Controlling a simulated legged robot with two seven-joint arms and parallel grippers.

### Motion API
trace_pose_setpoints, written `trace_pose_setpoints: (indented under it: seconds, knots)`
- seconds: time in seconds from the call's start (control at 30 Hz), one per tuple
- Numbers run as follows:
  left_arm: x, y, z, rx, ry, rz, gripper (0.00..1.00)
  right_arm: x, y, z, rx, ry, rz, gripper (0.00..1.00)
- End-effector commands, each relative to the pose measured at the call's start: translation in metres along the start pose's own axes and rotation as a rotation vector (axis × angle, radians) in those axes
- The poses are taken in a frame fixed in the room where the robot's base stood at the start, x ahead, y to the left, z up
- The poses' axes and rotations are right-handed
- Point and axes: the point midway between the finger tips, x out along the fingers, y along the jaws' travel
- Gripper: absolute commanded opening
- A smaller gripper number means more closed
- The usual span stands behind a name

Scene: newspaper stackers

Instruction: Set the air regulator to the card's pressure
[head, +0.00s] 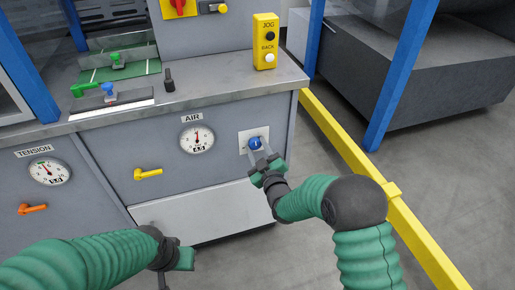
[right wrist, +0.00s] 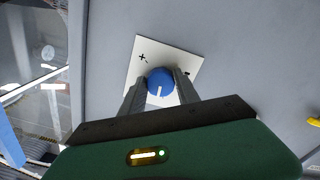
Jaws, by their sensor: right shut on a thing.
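The blue regulator knob (head: 255,143) sits on a white plate (head: 246,136) at the right of the machine's front panel. In the right wrist view the knob (right wrist: 160,82) bears a white line, and its plate (right wrist: 148,50) has plus and minus marks. My right gripper (head: 262,155) is shut on the knob, one finger on each side. The AIR gauge (head: 197,139) is left of the knob, its needle pointing roughly upward; its numbers are too small to read. My left gripper (head: 176,258) is low in front of the machine, its fingers unclear. I cannot make out a pressure card.
A yellow lever (head: 148,174) is below the AIR gauge. The TENSION gauge (head: 49,171) and an orange lever (head: 32,209) are at the left. A yellow JOG/BACK box (head: 265,42) stands on the worktop. A yellow rail (head: 340,135) runs along the right.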

Motion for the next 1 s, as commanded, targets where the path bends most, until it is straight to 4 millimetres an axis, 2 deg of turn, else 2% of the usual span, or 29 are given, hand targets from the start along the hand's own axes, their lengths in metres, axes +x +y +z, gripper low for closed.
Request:
trace_pose_setpoints:
  seconds: [0.23, 0.27, 0.4, 0.77, 0.87, 1.0]
  knots:
    - [0.0, 0.0, 0.0, 0.0, 0.0, 0.0, 0.0, -0.001, -0.003, 0.001, 0.001, -0.002, -0.005, 0.0]
    - [0.0, 0.0, 0.0, 0.0, 0.0, 0.0, 0.0, -0.001, -0.003, 0.001, 0.001, -0.002, -0.005, 0.4]
    - [0.0, 0.0, 0.0, 0.0, 0.0, 0.0, 0.0, -0.001, -0.002, 0.001, 0.001, -0.001, -0.004, 0.59]
    - [-0.002, 0.0, -0.001, 0.0, 0.0, 0.0, 0.0, -0.004, -0.001, 0.0, 0.001, -0.001, -0.002, 0.59]
    - [-0.008, 0.0, -0.002, 0.0, 0.0, 0.0, 0.0, -0.018, 0.0, -0.002, 0.001, -0.002, -0.003, 0.59]
    - [-0.02, 0.0, -0.005, 0.0, 0.0, 0.0, 0.0, -0.055, 0.001, -0.003, 0.0, -0.005, -0.005, 0.59]
